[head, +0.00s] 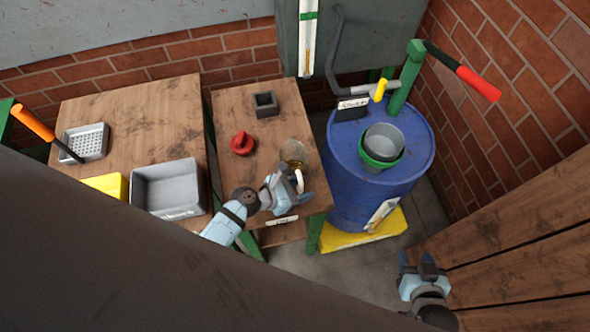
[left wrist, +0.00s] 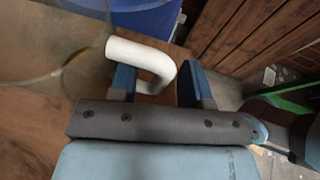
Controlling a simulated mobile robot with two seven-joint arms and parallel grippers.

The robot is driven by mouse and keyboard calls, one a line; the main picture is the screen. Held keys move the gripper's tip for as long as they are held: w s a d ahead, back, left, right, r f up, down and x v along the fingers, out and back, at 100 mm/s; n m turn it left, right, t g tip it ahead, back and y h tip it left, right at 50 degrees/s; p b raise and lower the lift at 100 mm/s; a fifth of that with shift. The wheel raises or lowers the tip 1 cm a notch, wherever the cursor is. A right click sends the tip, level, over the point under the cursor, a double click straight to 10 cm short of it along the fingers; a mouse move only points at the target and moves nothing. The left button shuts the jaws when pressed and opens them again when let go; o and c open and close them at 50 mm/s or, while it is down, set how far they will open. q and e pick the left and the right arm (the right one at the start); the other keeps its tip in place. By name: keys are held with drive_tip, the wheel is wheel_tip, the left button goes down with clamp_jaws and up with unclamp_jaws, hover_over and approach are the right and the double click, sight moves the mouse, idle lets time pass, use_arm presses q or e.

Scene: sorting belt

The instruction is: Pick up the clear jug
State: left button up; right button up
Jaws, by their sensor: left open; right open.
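The clear jug (head: 294,151) stands on the narrow wooden table, see-through with a white handle facing my left gripper. In the left wrist view, the jug's clear body (left wrist: 50,60) is at the left, and its white curved handle (left wrist: 140,54) reaches between the fingers. My left gripper (head: 295,184) is at the handle, with its fingers apart on either side of it. I cannot tell whether either finger touches it. My right gripper (head: 416,265) is open and empty, low at the right beside the wooden planks.
A red object (head: 242,143) and a dark square holder (head: 265,104) stand on the narrow table (head: 228,110). A blue drum (head: 345,190) with a green-rimmed bucket (head: 380,160) is to the right. A grey bin (head: 167,188) is on the left table.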

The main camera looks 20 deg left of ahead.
use_arm(q)
clamp_jaws()
use_arm(e)
drive_tip(key=shift+f, duration=0.15)
use_arm(q)
drive_tip(key=shift+r, duration=0.15)
drive_tip(key=shift+r+p, duration=0.95)
drive_tip(key=shift+p, duration=0.2)
wheel_tip(320, 180, up, 7)
drive_tip(key=p, duration=0.6)
drive_tip(key=shift+r, duration=0.1)
wheel_tip(320, 180, up, 10)
drive_tip(key=shift+r, duration=0.25)
use_arm(e)
wheel_tip(320, 180, up, 7)
drive_tip(key=shift+s+d+f+m+h, duration=0.15)
drive_tip(key=shift+d+m+h, duration=0.15)
drive_tip(key=shift+d, duration=0.15)
